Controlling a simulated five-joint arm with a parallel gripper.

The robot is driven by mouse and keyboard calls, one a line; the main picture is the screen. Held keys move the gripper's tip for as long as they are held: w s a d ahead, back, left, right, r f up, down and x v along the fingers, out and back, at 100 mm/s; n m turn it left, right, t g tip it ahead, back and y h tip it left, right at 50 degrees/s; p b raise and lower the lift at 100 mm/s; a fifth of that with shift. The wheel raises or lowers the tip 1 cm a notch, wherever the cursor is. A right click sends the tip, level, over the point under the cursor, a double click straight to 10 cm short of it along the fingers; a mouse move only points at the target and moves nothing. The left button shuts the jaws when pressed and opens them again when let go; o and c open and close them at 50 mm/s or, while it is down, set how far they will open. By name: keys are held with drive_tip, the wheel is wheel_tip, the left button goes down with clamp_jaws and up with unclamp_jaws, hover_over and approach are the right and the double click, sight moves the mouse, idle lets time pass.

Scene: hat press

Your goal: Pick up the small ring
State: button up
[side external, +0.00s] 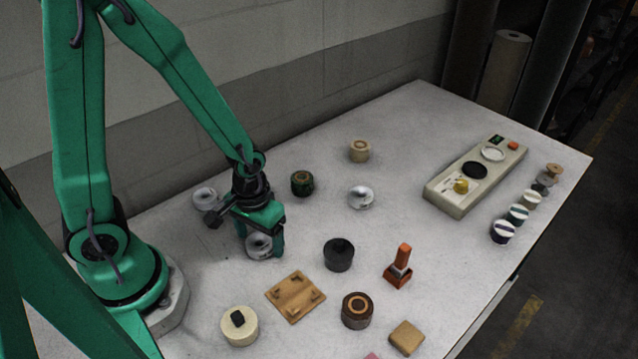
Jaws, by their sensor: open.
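Several pale ring-shaped pieces lie on the table, and I cannot tell for certain which is the small ring. One pale ring (259,246) is under my gripper (262,250). My gripper points down with its green fingers open at the sides of this ring; whether they touch it I cannot tell. Its upper part is hidden by the gripper. Another pale ring (205,198) lies to the left behind the gripper, and a third pale ring (361,198) lies to the right.
Near the gripper are a dark green cylinder (303,184), a black pot (338,256) and a wooden board (295,297). An orange-handled stamp (399,268) stands farther right. A beige control box (475,176) lies along the back right. The table (420,115) is clear at its far end.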

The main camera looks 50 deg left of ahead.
sight(260, 241)
drive_tip(key=shift+c, duration=0.5)
drive_tip(key=c, duration=1)
drive_tip(key=shift+r, duration=0.15)
drive_tip(key=shift+c, duration=0.2)
wheel_tip(260, 241, up, 10)
